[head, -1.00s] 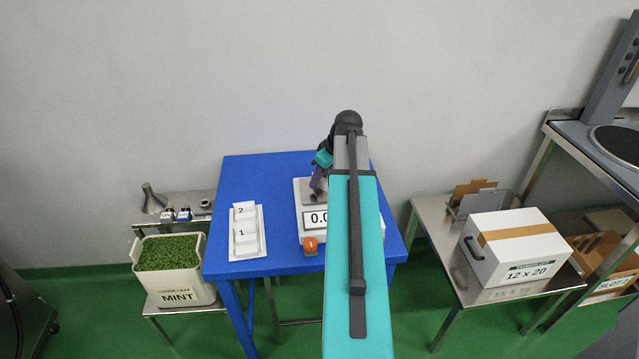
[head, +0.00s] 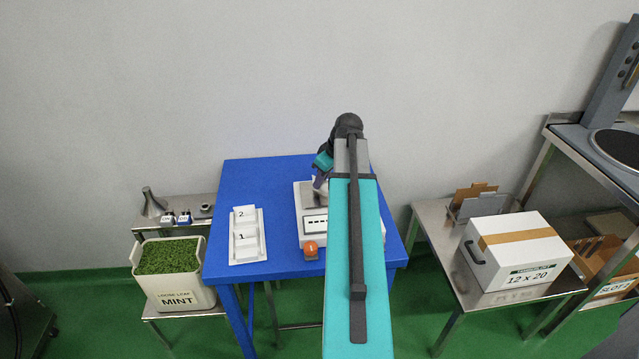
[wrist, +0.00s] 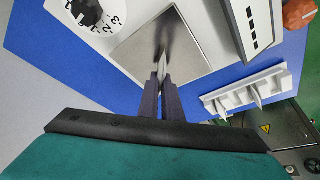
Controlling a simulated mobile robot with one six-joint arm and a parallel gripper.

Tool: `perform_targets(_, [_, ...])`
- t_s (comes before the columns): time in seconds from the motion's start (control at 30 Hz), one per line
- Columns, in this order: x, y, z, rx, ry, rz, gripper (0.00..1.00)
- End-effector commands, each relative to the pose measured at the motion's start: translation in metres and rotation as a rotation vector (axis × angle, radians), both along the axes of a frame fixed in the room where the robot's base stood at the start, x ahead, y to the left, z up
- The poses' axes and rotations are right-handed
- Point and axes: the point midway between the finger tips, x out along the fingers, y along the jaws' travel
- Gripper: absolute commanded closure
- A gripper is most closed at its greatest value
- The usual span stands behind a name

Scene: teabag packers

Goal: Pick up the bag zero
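A thin pale bag (wrist: 163,66), seen nearly edge-on in the wrist view, stands over the steel plate (wrist: 140,45) of the scale. My gripper (wrist: 162,84) has its two dark fingers close together with the bag's lower part between them, and it looks shut on the bag. Whether the bag touches the plate I cannot tell. In the head view my arm covers much of the scale (head: 312,237), and the bag is hard to make out. The scale's display (head: 315,222) shows dashes.
A white rack (head: 261,249) marked 1 and 2 lies left on the blue table (head: 240,180). An orange knob (head: 310,248) sits at the table's front. A mint bin (head: 180,290) stands left; a carton (head: 510,270) stands on the right steel table. The table's back left is clear.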

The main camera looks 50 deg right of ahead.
Motion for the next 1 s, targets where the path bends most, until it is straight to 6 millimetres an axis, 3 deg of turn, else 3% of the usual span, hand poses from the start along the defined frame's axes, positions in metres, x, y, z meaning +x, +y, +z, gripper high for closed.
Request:
perform_targets(0.5, [-0.002,0.0,0.032,-0.002,0.0,-0.001,1.0])
perform_targets(1.0, [-0.07,0.021,0.036,-0.001,-0.001,-0.003,1.0])
